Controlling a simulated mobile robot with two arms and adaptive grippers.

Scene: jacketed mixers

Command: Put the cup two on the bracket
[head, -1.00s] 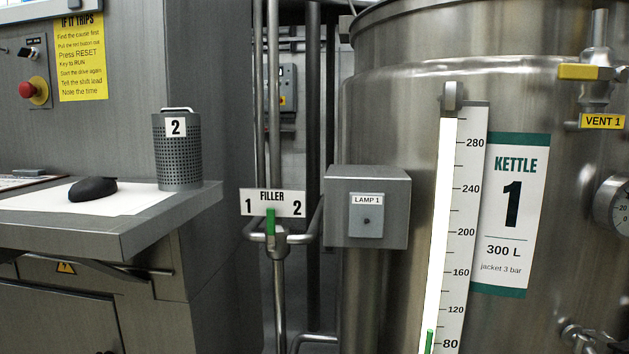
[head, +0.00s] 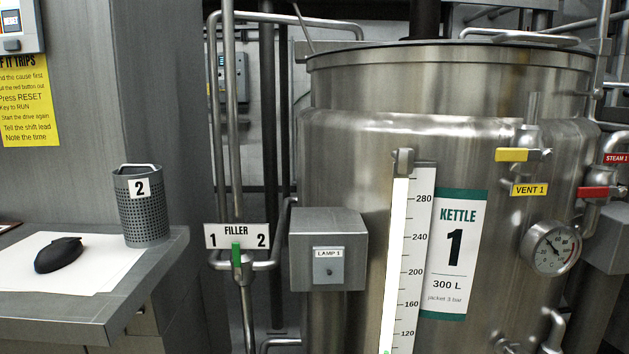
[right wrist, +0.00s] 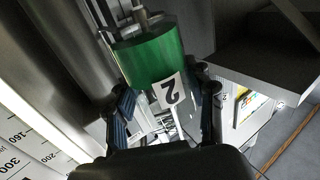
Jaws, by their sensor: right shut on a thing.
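In the head view, a grey perforated container (head: 143,215), also labelled 2, stands upright on the ledge at the left, with a thin handle on top. I cannot pick out the bracket with certainty. Neither gripper shows in the head view, and my left gripper is in no frame.
The ledge (head: 90,312) at left holds a white sheet (head: 95,255) and a black mouse (head: 58,254). Right of it are a FILLER 1/2 sign (head: 237,236) with a green pointer and the LAMP 1 box (head: 328,240). Kettle 1 (head: 340,150) fills the right, with a sight-glass scale (head: 411,270) and gauge (head: 552,248).

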